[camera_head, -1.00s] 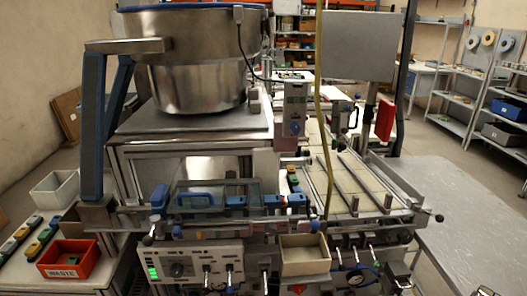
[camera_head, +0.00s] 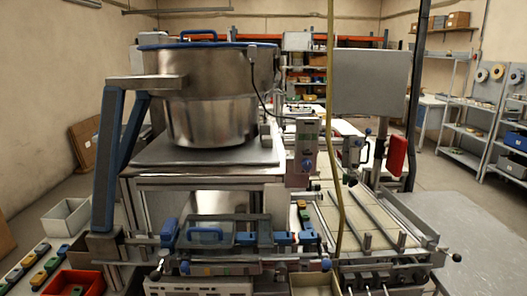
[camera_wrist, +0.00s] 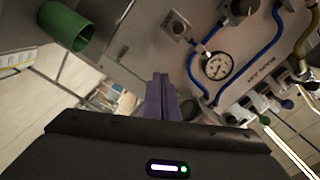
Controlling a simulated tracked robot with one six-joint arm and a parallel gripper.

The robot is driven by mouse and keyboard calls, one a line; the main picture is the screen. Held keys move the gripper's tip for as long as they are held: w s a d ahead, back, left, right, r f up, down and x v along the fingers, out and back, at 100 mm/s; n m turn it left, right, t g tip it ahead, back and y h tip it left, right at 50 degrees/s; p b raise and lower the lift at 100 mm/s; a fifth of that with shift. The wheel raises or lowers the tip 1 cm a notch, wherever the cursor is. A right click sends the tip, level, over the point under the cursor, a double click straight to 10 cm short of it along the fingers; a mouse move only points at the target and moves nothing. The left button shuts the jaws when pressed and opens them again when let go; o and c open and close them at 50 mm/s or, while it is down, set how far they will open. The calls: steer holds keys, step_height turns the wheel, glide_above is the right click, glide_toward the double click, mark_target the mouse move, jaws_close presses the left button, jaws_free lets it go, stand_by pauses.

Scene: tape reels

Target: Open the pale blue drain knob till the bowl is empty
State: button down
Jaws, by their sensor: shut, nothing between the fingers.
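A large steel bowl (camera_head: 208,98) with a blue rim stands on a metal stand at the upper left of the head view. I cannot see inside it. I cannot pick out the pale blue drain knob with certainty. A small blue knob (camera_head: 326,265) shows low on the machine front, and a blue round knob (camera_wrist: 288,104) shows at the right of the wrist view. My gripper (camera_wrist: 160,76) is shut and empty, its purple fingers together, apart from both. It does not show clearly in the head view.
The wrist view holds a pressure gauge (camera_wrist: 218,66) with blue hoses on a grey panel, and a green cylinder (camera_wrist: 67,26) at the upper left. A yellow hose (camera_head: 333,120) hangs in front of the machine. A red bin (camera_head: 72,284) stands at the lower left.

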steer(key=s, duration=0.6)
stand_by(0.4)
